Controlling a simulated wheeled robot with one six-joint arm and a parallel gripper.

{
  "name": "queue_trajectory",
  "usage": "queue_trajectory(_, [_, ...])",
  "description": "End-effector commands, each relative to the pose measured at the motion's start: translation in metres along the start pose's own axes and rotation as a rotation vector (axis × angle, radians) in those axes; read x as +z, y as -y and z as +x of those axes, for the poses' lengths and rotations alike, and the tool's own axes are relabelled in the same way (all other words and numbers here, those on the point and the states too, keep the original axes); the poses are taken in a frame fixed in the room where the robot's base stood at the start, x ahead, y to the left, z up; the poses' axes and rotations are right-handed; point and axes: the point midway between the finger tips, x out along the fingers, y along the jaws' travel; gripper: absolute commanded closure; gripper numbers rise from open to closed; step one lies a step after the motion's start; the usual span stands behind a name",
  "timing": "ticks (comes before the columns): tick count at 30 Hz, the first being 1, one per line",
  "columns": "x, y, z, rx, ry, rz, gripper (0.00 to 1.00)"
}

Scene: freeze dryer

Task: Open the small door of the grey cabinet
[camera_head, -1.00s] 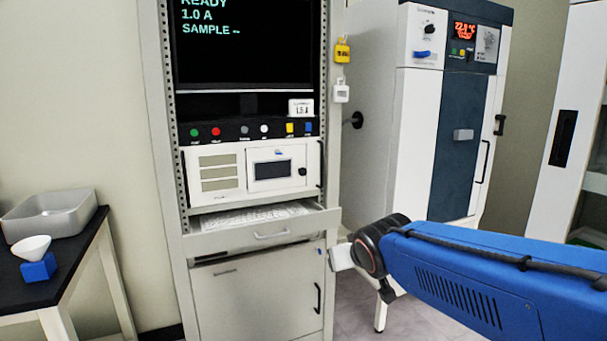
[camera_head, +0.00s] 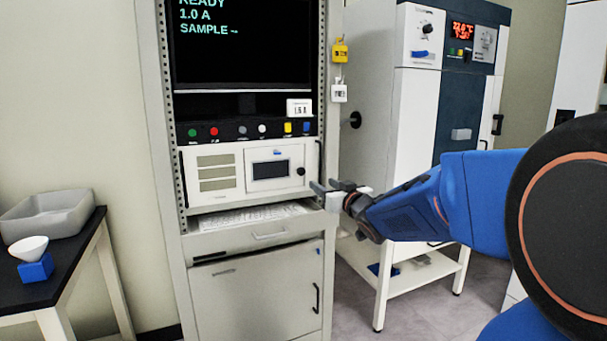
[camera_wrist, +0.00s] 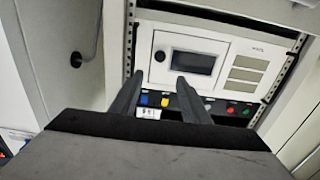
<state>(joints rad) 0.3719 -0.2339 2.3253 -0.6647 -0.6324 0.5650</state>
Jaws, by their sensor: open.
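The grey cabinet (camera_head: 155,200) is a tall rack. A small white door with a dark window (camera_head: 278,178) and a black knob (camera_head: 301,171) is closed in its white panel. A larger lower door (camera_head: 250,300) with a black handle (camera_head: 317,297) is also closed. My gripper (camera_head: 325,187) is open and empty by the rack's right edge, to the right of and slightly below the knob. The wrist view shows the rack upside down, with my gripper's fingers (camera_wrist: 158,80) apart before the small door (camera_wrist: 190,74) and its knob (camera_wrist: 160,56). I see no contact with the knob.
A drawer (camera_head: 267,237) stands pulled out below the panel. A row of coloured buttons (camera_head: 250,129) lies above it. A white and dark-blue machine (camera_head: 415,110) stands to the right. A black-topped table (camera_head: 65,255) is at left.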

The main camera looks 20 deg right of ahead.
Motion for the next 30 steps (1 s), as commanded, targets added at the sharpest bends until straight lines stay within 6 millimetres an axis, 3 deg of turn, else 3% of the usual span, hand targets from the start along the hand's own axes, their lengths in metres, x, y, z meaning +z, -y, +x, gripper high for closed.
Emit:
queue_trajectory(24, [0.002, 0.001, 0.129, 0.000, 0.004, -0.001, 0.58])
queue_trajectory(30, [0.002, 0.000, 0.151, 0.001, 0.004, 0.001, 0.58])
